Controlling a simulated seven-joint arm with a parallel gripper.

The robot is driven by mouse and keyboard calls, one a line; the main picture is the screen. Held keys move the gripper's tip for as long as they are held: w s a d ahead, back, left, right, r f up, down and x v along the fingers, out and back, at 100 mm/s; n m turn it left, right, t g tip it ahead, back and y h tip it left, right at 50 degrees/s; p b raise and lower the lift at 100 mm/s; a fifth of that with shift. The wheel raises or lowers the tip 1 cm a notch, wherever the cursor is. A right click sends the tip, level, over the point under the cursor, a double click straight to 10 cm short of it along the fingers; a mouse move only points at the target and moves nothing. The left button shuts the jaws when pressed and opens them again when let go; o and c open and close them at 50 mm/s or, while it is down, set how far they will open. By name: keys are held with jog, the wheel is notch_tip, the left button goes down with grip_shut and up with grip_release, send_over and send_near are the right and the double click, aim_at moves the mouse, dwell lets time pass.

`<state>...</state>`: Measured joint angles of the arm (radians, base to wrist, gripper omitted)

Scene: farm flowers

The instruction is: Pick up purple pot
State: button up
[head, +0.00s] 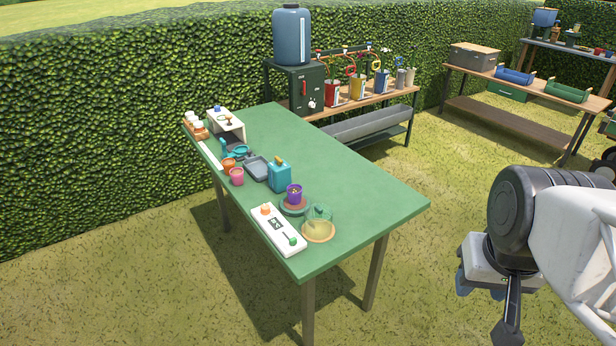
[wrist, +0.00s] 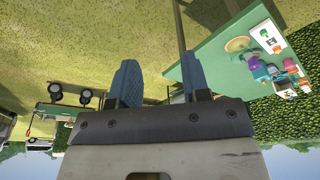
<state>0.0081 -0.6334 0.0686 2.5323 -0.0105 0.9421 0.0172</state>
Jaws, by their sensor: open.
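My gripper (head: 479,287) hangs off the table's right side, well apart from the pot. Its two blue fingers stand apart with nothing between them in the wrist view (wrist: 160,78).
Orange and pink pots (head: 237,177) are farther left. The table's right half is clear.

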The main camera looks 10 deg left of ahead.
jog(key=o, duration=0.6)
jog(key=shift+o, duration=0.2)
jog(key=w+a+f+m+g+y, duration=0.1)
jog(key=w+a+f+m+y, duration=0.15)
jog(key=w+a, duration=0.55)
jog(key=w+a+f+m+g+y, duration=0.1)
jog(key=w+a+m+y, duration=0.2)
jog(key=w, duration=0.9)
jog(key=w+a+f+m+g+y, duration=0.2)
jog(key=w+a, duration=0.4)
jog(key=w, duration=0.3)
jog(key=w+a+f+m+y, duration=0.3)
jog(key=w+a+f, duration=0.45)
jog(key=w, duration=0.45)
jog(key=m+t+y, duration=0.1)
jog(key=m+y, duration=0.2)
jog(key=m, duration=0.2)
send_near(295, 195)
jog(key=w+a+f, duration=0.1)
jog(key=w+a, duration=0.1)
jog(key=a, duration=0.1)
jog(key=shift+w+d+f, duration=0.1)
jog(key=shift+w+f, duration=0.05)
jog(key=shift+w, duration=0.05)
